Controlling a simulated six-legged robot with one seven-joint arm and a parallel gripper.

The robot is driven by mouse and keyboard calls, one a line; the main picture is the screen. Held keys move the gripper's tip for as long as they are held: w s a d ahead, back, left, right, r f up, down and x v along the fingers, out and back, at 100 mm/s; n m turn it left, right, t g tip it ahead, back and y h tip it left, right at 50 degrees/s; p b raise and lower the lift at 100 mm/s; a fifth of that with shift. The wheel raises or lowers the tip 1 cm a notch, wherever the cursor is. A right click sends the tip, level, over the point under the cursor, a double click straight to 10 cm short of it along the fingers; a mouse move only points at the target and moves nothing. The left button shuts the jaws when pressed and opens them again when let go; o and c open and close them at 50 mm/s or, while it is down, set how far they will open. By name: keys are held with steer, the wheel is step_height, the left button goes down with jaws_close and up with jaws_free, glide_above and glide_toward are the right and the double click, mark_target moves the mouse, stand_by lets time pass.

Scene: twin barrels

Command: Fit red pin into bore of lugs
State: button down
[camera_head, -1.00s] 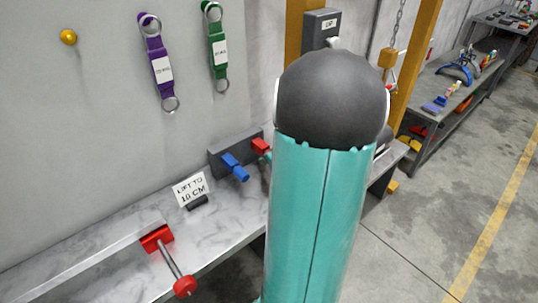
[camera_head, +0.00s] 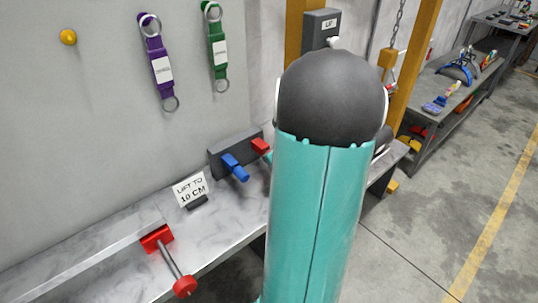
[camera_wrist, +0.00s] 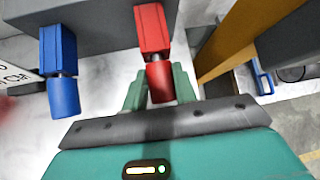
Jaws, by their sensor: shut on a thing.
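The red pin (camera_wrist: 153,28) sticks out of a grey block in the wrist view, with a short metal neck and a red outer end. In the head view it is a small red piece (camera_head: 261,146) on the block, partly behind my arm. My gripper (camera_wrist: 158,73) has its teal fingers on both sides of the pin's outer end and is shut on it. A bit of teal finger (camera_head: 267,157) shows beside the pin in the head view. I cannot clearly make out the lugs or their bore.
A blue pin (camera_wrist: 61,60) sits left of the red one in the grey block (camera_head: 228,152). A yellow post (camera_wrist: 240,40) stands close on the right. A sign (camera_head: 190,188) and a red bracket (camera_head: 157,238) with a red-knobbed rod are on the bench.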

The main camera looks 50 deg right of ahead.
steer(key=shift+s+a, duration=0.15)
steer(key=shift+s, duration=0.5)
steer(key=shift+s+a+f, duration=0.15)
steer(key=shift+s+a, duration=0.25)
steer(key=shift+s, duration=1.3)
steer(key=shift+s+a+f, duration=0.2)
steer(key=shift+s+a, duration=0.15)
steer(key=shift+s, duration=1.35)
steer(key=shift+s+a+f, duration=0.15)
steer(key=shift+s+a, duration=0.25)
steer(key=shift+s, duration=1.3)
